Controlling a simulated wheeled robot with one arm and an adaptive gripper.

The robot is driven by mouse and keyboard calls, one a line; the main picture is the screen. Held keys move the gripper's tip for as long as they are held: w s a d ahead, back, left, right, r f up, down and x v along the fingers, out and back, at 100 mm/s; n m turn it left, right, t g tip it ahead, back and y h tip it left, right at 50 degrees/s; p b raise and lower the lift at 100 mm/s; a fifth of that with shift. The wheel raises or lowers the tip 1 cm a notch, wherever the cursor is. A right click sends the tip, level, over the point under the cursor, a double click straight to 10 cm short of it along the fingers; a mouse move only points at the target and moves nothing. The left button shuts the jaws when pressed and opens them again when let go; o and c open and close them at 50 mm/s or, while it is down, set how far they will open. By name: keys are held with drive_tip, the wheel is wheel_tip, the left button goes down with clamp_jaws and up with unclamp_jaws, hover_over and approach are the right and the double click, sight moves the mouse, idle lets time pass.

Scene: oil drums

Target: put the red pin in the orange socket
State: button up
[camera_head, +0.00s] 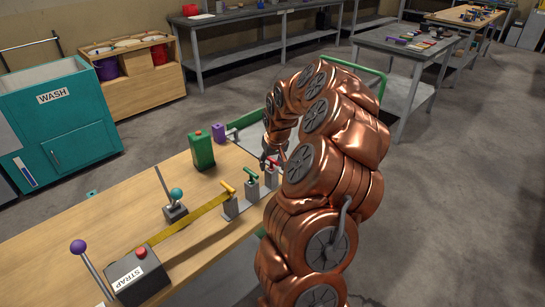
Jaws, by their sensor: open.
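My gripper (273,156) is over the right edge of the wooden bench, small in view and partly covered by my copper arm. Its jaws are open. A small red piece (270,162) shows right at the gripper, on or just above a grey block (271,178); I cannot tell whether they touch. It looks like the red pin. To its left, a green piece (251,171) and a yellow-orange piece (228,187) top similar grey blocks. I cannot make out a clear orange socket; it may be hidden behind my arm.
The wooden bench (120,223) has clear room at left.

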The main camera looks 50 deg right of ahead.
clamp_jaws()
idle(0.5)
drive_tip(key=shift+r, duration=1.2)
drive_tip(key=shift+w+r+p, duration=0.1)
drive_tip(key=shift+r+p, duration=0.6)
drive_tip(key=shift+r, duration=2.9)
drive_tip(key=shift+r, duration=0.1)
wheel_tip(320, 180, up, 13)
drive_tip(key=p, duration=0.3)
